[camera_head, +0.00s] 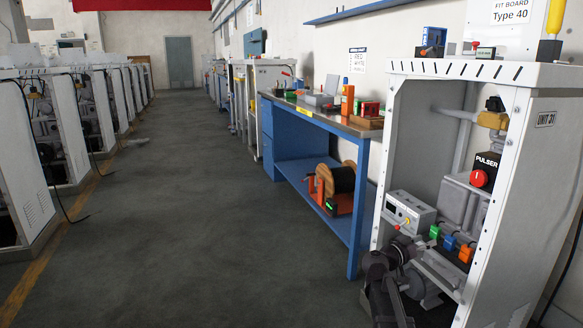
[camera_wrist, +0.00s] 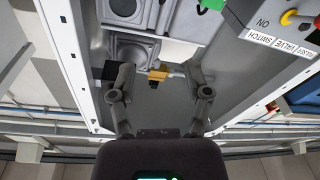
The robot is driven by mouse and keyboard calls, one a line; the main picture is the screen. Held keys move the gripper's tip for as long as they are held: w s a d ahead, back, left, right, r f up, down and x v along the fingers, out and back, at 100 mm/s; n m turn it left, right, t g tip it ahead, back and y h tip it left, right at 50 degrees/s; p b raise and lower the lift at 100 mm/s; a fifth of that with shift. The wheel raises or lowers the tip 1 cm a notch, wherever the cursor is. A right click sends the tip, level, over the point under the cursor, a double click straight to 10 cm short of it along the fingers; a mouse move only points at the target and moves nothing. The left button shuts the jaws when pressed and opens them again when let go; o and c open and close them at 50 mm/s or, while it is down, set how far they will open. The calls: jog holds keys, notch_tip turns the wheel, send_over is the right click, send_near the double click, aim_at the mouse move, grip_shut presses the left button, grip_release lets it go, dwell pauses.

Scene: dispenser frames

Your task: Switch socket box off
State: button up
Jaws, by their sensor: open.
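A light grey box with small knobs (camera_head: 408,212) stands inside the open white cabinet at the right; I cannot read its name in the head view. In the wrist view a box panel at the upper right (camera_wrist: 262,32) appears upside down, with a "SWITCH" label, a yellow knob (camera_wrist: 289,17) and a red part at the edge. It may be the socket box, but I cannot confirm this. My gripper (camera_wrist: 160,92) is open and empty, its fingers apart at the cabinet opening, with the panel to their upper right. Its dark end (camera_head: 402,252) shows just below the box.
Green, blue and orange parts (camera_head: 450,243) sit right of the box. The white cabinet's frame (camera_head: 519,180) bounds the opening.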

jog(key=s+a+f+n+g+y+p, duration=0.3)
jog(key=s+a+f+g+y+p, duration=0.15)
jog(key=s+a+f+y, duration=0.5)
jog(key=s+a+f+n+g+y+p, duration=0.2)
jog(key=s+a+n+g+y+p, duration=0.2)
jog(key=s+a+n+y, duration=0.6)
jog(key=s+a+r+m+h+p, duration=0.1)
jog(key=r+p, duration=1.8)
jog(key=s+a+r+m+h+p, duration=0.1)
jog(key=a+r+m+p, duration=0.1)
jog(key=r+p, duration=1.6)
jog(key=shift+r+p, duration=0.35)
jog(key=shift+r, duration=0.1)
jog(key=shift+w+a+t, duration=0.1)
jog(key=shift+t, duration=0.15)
jog(key=shift+c, duration=0.2)
